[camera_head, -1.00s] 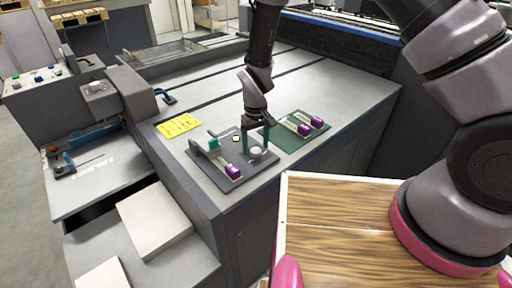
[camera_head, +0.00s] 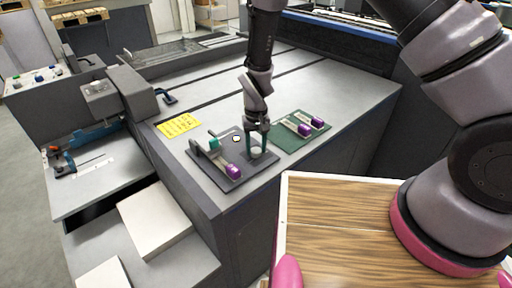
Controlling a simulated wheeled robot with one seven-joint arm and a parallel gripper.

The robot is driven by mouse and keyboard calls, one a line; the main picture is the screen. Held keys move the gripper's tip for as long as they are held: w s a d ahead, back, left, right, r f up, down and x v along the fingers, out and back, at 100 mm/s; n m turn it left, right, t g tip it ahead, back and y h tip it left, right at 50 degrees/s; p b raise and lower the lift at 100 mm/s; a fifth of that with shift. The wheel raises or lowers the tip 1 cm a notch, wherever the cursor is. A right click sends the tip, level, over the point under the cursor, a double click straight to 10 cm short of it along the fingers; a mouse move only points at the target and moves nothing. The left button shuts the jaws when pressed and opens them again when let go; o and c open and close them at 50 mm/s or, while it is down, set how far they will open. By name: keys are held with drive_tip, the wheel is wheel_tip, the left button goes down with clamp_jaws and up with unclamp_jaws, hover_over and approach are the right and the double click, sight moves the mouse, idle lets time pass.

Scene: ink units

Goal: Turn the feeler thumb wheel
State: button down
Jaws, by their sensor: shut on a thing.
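A dark grey plate (camera_head: 238,184) lies on the machine's flat top near its front edge. On it stand a feeler unit with a teal part (camera_head: 214,144) and a purple block (camera_head: 233,171), and a small pale round wheel (camera_head: 256,153), which looks like the thumb wheel. My gripper (camera_head: 256,146) points down over the wheel. Its teal fingers are shut on the wheel from both sides and hide part of it. Whether the wheel has turned cannot be told at this size.
A green mat (camera_head: 290,143) with two purple-ended tools lies just right of the plate. A yellow sheet (camera_head: 178,125) lies to the left. A wood-topped surface (camera_head: 335,215) is in front. The machine top (camera_head: 320,90) behind is clear.

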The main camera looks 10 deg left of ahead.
sight(256, 150)
drive_tip(key=shift+m, duration=0.6)
drive_tip(key=shift+c, duration=1.8)
unclamp_jaws()
drive_tip(key=shift+r, duration=0.1)
wheel_tip(256, 150, up, 11)
drive_tip(key=shift+f, duration=0.2)
